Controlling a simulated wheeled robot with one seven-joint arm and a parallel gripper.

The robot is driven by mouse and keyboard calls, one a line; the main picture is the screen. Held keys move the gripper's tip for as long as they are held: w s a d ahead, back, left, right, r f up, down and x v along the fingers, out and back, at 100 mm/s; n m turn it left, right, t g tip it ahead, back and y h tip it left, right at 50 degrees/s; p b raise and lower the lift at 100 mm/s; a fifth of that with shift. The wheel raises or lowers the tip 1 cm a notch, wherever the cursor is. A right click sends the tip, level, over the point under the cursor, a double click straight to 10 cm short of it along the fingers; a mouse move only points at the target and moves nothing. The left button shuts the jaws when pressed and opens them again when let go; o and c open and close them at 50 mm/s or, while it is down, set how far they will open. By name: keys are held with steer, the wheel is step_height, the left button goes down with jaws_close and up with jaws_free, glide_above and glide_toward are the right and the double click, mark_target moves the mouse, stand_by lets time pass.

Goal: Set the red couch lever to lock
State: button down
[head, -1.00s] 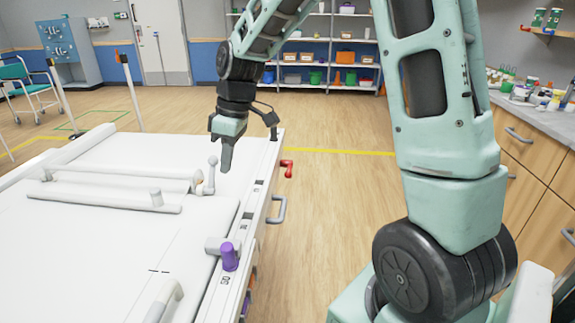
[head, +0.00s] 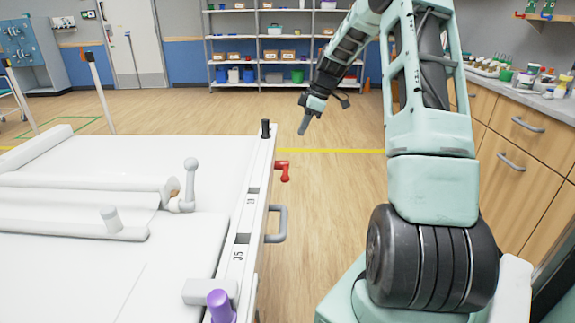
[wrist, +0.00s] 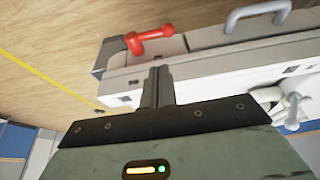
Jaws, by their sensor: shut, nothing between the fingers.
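The red couch lever (head: 283,170) sticks out from the right side of the white couch (head: 240,232), near its far end. Its handle end hangs downward in the head view. In the wrist view the red lever (wrist: 148,40) lies beyond my fingertips, a little left of them. My gripper (head: 301,131) is shut and empty. In the head view it hangs in the air above and slightly right of the lever in the picture, and is not touching it. The shut fingers also show in the wrist view (wrist: 157,75). Any lock marking by the lever cannot be read.
A grey handle (head: 278,224) juts from the couch side nearer me, and a purple knob (head: 220,306) stands on its near edge. A black post (head: 265,128) rises at the far corner. Open floor lies right of the couch, bounded by a counter (head: 530,110).

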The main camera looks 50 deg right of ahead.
mark_target(285, 173)
steer(key=x, duration=1.4)
steer(key=shift+s+f, duration=0.1)
steer(key=shift+s, duration=0.15)
steer(key=shift+f+b, duration=0.15)
steer(key=shift+b, duration=0.3)
